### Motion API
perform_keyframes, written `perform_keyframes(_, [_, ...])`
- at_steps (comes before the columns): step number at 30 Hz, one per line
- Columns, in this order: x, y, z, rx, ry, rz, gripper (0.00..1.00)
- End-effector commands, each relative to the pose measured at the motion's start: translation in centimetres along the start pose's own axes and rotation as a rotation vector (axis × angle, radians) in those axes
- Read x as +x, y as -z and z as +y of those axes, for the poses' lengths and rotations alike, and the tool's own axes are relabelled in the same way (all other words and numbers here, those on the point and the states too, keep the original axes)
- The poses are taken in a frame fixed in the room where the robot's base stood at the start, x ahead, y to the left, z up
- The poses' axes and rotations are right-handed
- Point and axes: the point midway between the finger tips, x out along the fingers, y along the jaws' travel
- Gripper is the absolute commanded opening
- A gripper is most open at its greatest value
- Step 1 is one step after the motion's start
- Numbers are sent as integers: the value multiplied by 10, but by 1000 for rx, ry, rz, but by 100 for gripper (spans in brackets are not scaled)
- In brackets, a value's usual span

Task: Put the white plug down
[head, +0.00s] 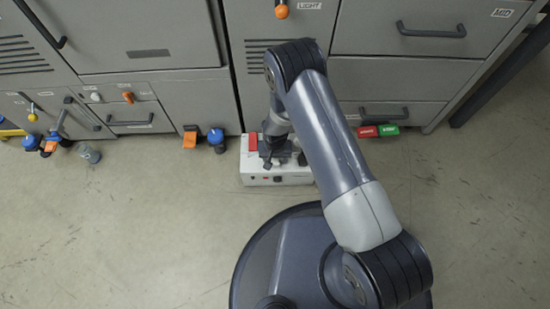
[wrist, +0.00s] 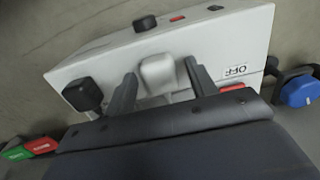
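The white plug (wrist: 158,72) shows in the wrist view between my two fingers, against the pale face of a white box (wrist: 215,42). A narrow gap shows between the plug and each finger. My gripper (wrist: 160,68) is open around it. Whether the plug's lower end touches the box is hidden by my gripper body. In the head view my gripper (head: 273,160) is over the white box (head: 262,180) on the floor, and the plug cannot be made out there.
The box carries black knobs, a red part (head: 252,141) and an "OFF" label. Grey cabinets (head: 400,80) with handles stand behind. Red (head: 368,131) and green (head: 388,130) blocks lie right of it, a blue knob (head: 215,137) left. Floor at left front is clear.

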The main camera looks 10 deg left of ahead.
Motion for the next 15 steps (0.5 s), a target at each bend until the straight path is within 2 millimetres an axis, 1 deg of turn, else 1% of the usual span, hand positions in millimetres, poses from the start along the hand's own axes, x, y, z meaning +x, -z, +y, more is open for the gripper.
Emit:
perform_keyframes(8, [-2, 0, 0, 0, 0, 0, 54])
perform_keyframes(14, [-17, 0, 0, 0, 0, 0, 54])
perform_keyframes(15, [-25, 1, 0, 0, 1, 2, 54])
